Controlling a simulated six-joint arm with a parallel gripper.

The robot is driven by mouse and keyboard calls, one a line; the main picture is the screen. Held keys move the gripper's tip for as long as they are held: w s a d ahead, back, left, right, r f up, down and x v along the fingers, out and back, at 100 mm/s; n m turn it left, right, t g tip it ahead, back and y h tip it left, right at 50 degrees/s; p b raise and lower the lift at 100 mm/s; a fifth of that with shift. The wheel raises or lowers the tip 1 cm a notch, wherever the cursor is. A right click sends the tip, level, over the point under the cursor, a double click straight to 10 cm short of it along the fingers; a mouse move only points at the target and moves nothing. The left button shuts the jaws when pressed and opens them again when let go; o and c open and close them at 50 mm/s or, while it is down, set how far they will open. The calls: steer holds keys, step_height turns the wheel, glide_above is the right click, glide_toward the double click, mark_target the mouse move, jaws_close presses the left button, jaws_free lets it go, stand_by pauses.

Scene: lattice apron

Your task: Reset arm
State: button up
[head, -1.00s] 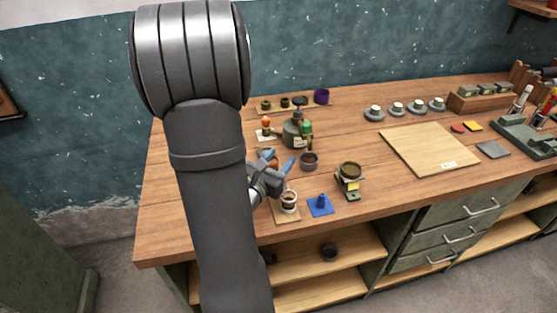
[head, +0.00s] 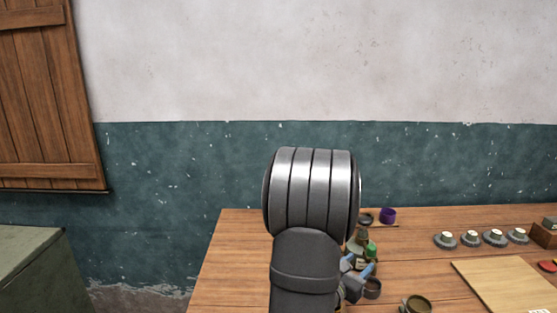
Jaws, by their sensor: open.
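My gripper (head: 358,269) shows at the lower middle of the head view, just right of my own arm. Its blue fingers are apart and nothing shows between them. It appears in front of the green bottle (head: 363,250) and beside a small dark cup (head: 373,289). My grey arm hides part of the gripper and the table behind it. Whether the fingers touch anything cannot be told.
The wooden table (head: 240,255) fills the lower right. A purple cup (head: 388,215) stands near its back edge. Several small grey discs with pale tops (head: 470,239) stand in a row, behind a light board (head: 505,285). A green cabinet (head: 35,270) stands left, under a wooden shutter (head: 45,95).

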mark_target(367, 251)
steer(key=x, duration=0.8)
steer(key=shift+w+d, duration=0.25)
steer(key=v, duration=1.7)
steer(key=x, duration=1.7)
steer(key=shift+w, duration=0.1)
steer(key=shift+a+m+g+h, duration=0.4)
steer(key=shift+a+g, duration=0.05)
steer(key=shift+g, duration=0.05)
steer(key=shift+a+m+g+h, duration=0.5)
steer(key=shift+m+g+h, duration=0.3)
steer(key=shift+g, duration=0.2)
